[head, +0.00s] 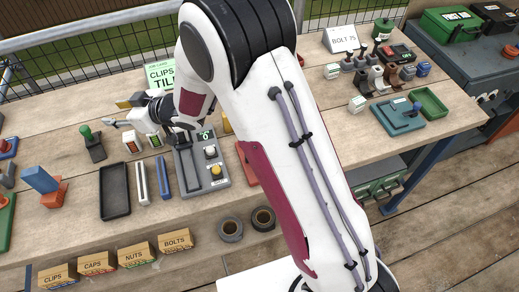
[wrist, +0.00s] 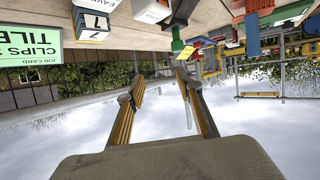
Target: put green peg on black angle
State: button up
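The green peg (head: 86,132) stands upright at the left of the bench, with its lower end at the black angle (head: 96,151). It looks seated on the angle, though its lower end is hidden. In the wrist view, the picture is upside down; the green peg (wrist: 186,53) and the dark angle (wrist: 177,43) show together beyond the fingertips. My gripper (head: 116,113) is raised above the bench, to the right of the peg and apart from it. In the wrist view my gripper (wrist: 160,92) has its two fingers spread, with nothing between them.
Small white boxes (head: 132,143) stand just right of the angle. A black tray (head: 115,192) lies in front. A green job card (head: 160,75) stands behind my gripper. A grey control panel (head: 201,165) lies to the right.

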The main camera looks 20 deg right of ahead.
jog(key=d+r+m+t+h, duration=0.1)
jog(key=d+r+m+h, duration=0.15)
jog(key=d+r, duration=0.35)
jog(key=d+r+m+t+h, duration=0.1)
jog(key=d+r+h, duration=0.2)
jog(key=d, duration=0.5)
jog(key=s+d+r+m+h, duration=0.1)
jog(key=s+d+r+h, duration=0.15)
jog(key=d, duration=0.35)
jog(key=s+d+r+m+h, duration=0.1)
jog(key=s+d+r+m, duration=0.1)
jog(key=s+d, duration=0.25)
jog(key=s+d+r+m+g+h, duration=0.2)
jog(key=s+d, duration=0.7)
jog(key=s, duration=0.4)
jog(key=s+f+m+g, duration=0.2)
jog(key=s, duration=1.4)
jog(key=shift+d+g+y, duration=0.3)
jog(key=shift+d+g, duration=0.1)
jog(key=shift+f, duration=0.1)
